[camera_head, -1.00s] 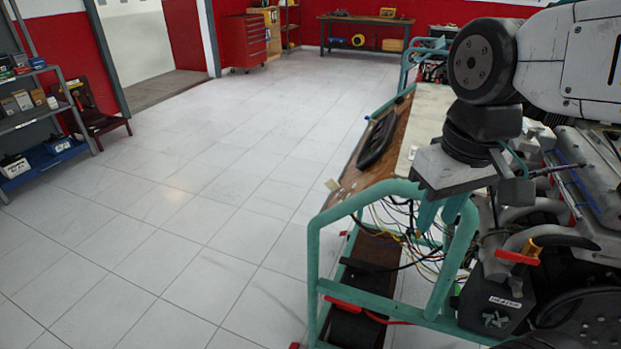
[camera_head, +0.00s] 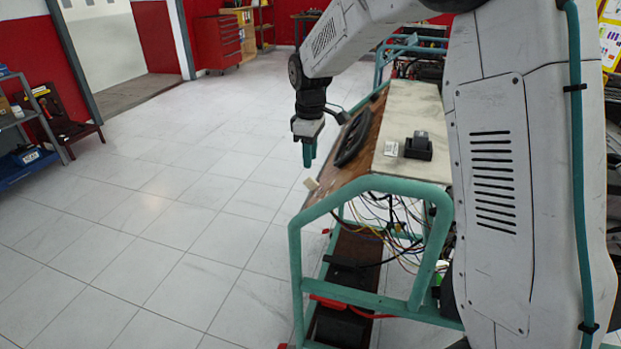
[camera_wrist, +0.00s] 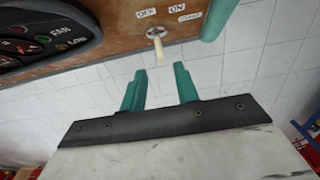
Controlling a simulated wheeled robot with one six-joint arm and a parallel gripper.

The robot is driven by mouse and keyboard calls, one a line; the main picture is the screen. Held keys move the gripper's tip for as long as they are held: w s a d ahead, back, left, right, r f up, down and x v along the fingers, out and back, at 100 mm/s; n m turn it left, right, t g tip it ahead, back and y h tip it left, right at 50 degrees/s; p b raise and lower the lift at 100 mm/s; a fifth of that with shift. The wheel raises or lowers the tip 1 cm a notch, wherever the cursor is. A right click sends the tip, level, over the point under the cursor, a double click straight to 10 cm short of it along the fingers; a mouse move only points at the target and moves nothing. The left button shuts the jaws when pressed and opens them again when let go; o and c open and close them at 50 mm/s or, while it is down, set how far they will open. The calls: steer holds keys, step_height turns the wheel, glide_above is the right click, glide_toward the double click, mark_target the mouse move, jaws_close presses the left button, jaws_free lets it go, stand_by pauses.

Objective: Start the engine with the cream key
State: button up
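The cream key (camera_wrist: 157,45) sticks out of a switch on the brown wooden panel (camera_wrist: 115,32), under labels that seem to read OFF, ON and START. In the head view a cream piece (camera_head: 311,184) at the panel's near left edge seems to be this key. My gripper (camera_wrist: 160,76) has its two teal fingers apart with nothing between them. The key's free end points at the gap, just beyond the fingertips. In the head view my gripper (camera_head: 309,154) hangs fingers down at the left side of the panel, above the key's height.
A dark instrument cluster (camera_head: 354,138) sits on the panel, beside a pale top with a small black block (camera_head: 418,147). The teal stand frame (camera_head: 295,262) and loose wires (camera_head: 392,222) are below. Open tiled floor (camera_head: 180,230) lies left.

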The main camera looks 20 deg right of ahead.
mark_target(310, 178)
step_height(310, 178, down, 8)
steer(key=shift+r, duration=0.15)
stand_by(0.3)
jaws_close()
